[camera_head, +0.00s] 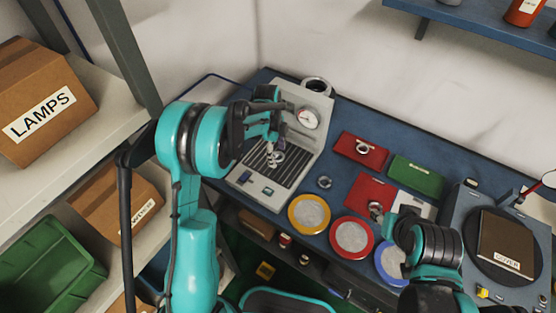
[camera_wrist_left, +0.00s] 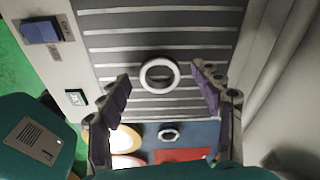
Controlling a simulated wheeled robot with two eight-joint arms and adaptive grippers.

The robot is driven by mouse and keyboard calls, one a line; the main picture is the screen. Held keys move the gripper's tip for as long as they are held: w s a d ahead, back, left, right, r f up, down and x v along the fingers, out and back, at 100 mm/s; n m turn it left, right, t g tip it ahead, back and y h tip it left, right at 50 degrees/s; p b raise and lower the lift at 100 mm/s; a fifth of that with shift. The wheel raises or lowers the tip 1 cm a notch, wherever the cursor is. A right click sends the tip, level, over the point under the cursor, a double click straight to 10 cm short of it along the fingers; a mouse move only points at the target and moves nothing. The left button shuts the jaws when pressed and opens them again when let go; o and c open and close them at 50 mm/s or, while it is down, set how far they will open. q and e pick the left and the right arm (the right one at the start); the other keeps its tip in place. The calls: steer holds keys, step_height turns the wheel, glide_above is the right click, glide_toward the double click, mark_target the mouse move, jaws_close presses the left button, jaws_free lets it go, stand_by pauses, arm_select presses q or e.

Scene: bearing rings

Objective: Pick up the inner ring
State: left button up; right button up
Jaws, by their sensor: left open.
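A pale metal ring (camera_head: 277,158) lies on the dark slatted plate of a grey machine in the head view. In the left wrist view this ring (camera_wrist_left: 146,76) lies flat, framed between my fingers. My left gripper (camera_head: 272,138) is over the plate. In the left wrist view, the left gripper (camera_wrist_left: 163,80) has its fingers wide apart and holds nothing. A smaller ring (camera_head: 324,182) lies on the blue bench, also seen in the wrist view (camera_wrist_left: 168,134). I cannot tell by marking which is the inner ring. My right gripper (camera_head: 382,212) is low over the bench; its fingers are unclear.
The grey machine (camera_head: 308,98) has a dial gauge (camera_head: 307,118). Red trays (camera_head: 376,158) and a green tray (camera_head: 414,176) lie to its right. Yellow, red and blue round dishes line the front edge. A turntable with a brown box (camera_head: 506,243) stands far right. Shelves stand left.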

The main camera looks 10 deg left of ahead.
arm_select(q)
steer(key=c, duration=1.4)
